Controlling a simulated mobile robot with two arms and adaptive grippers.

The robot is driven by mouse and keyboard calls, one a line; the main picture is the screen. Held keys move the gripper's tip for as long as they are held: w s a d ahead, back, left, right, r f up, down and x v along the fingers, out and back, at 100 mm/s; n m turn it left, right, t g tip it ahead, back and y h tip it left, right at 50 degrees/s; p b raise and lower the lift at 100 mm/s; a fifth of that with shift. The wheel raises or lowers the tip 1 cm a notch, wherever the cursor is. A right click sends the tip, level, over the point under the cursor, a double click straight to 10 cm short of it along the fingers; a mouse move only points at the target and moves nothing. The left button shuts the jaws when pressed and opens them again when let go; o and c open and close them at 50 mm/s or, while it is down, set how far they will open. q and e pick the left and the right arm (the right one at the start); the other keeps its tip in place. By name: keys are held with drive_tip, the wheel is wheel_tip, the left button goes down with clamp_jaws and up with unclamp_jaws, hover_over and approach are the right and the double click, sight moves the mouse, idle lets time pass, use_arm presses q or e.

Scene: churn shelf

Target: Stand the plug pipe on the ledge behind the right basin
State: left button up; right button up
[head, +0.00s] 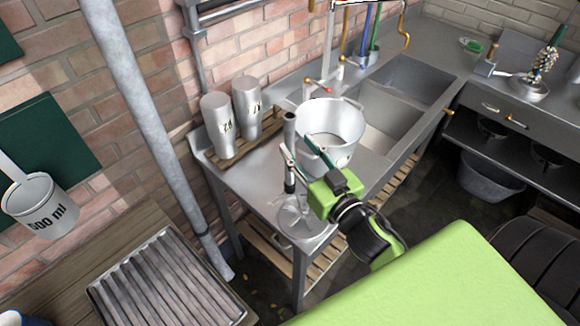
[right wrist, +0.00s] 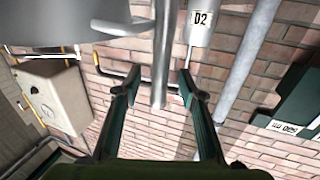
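The plug pipe (head: 290,130), a grey metal tube, stands upright near the front left corner of the metal sink unit. My right gripper (head: 303,150) reaches it from the right. In the right wrist view the pipe (right wrist: 161,60) is between the two fingers of my right gripper (right wrist: 158,80); they are apart, with a gap visible on each side. The right basin (head: 415,82) is at the far end of the unit, with the narrow ledge behind it by the wall. My left gripper is not in view.
A large metal pot (head: 330,122) stands close behind my right gripper. Two metal canisters (head: 218,113) stand on a wooden rack (head: 233,154) at the wall. Colored upright tools and a brass spout (head: 404,40) are near the ledge. A grey downpipe (head: 140,110) runs on the left.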

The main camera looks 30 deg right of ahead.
sight(293, 140)
drive_tip(key=w+p, duration=0.1)
drive_tip(key=w, duration=0.3)
drive_tip(key=shift+a+r+p, duration=0.1)
drive_tip(key=shift+r+p, duration=0.05)
drive_tip(key=shift+p, duration=0.15)
drive_tip(key=shift+w, duration=0.45)
drive_tip(key=shift+s, duration=0.1)
clamp_jaws()
